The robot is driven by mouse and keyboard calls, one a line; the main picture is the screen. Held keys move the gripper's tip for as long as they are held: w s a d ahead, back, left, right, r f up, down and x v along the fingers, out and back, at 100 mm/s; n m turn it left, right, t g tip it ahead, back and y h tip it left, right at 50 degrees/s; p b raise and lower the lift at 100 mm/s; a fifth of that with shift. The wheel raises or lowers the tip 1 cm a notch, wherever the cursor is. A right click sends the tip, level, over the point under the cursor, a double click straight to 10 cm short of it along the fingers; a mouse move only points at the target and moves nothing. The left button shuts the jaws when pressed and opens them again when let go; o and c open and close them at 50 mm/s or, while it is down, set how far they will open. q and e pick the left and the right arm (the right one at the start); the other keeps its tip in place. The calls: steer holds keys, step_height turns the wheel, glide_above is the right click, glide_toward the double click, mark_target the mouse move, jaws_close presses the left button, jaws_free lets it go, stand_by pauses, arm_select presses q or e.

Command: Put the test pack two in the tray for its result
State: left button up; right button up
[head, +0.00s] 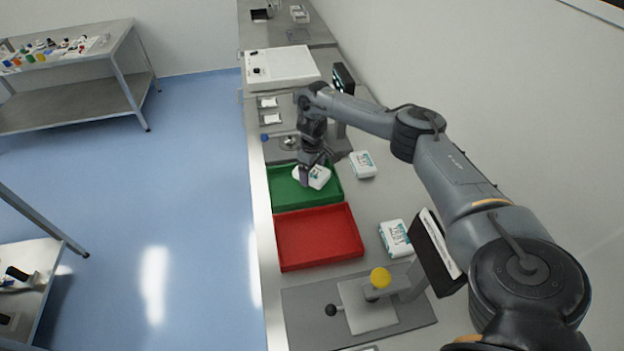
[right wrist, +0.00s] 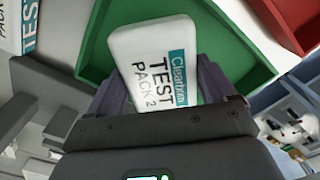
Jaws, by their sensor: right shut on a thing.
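Test pack two (head: 319,177) is a white pack with a teal band. In the right wrist view the pack (right wrist: 152,62) reads "TEST PACK 2". My right gripper (head: 311,175) is shut on it, with a finger on each side. The pack is over the green tray (head: 290,197); whether it touches the tray floor I cannot tell. The green tray (right wrist: 97,50) also shows behind the pack in the wrist view. The red tray (head: 318,238) sits beside the green one, nearer the camera, and looks empty. My left gripper is not in view.
Another white pack (head: 362,164) lies right of the green tray, and one more (head: 395,238) right of the red tray. A dark screen (head: 343,78) stands behind the gripper.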

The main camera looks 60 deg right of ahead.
steer(key=shift+f, duration=2)
steer(key=o, duration=1)
steer(key=shift+c, duration=0.2)
step_height(320, 180, up, 6)
steer(key=shift+f+p, duration=0.1)
steer(key=shift+p, duration=0.25)
step_height(320, 180, up, 6)
steer(key=p, duration=0.4)
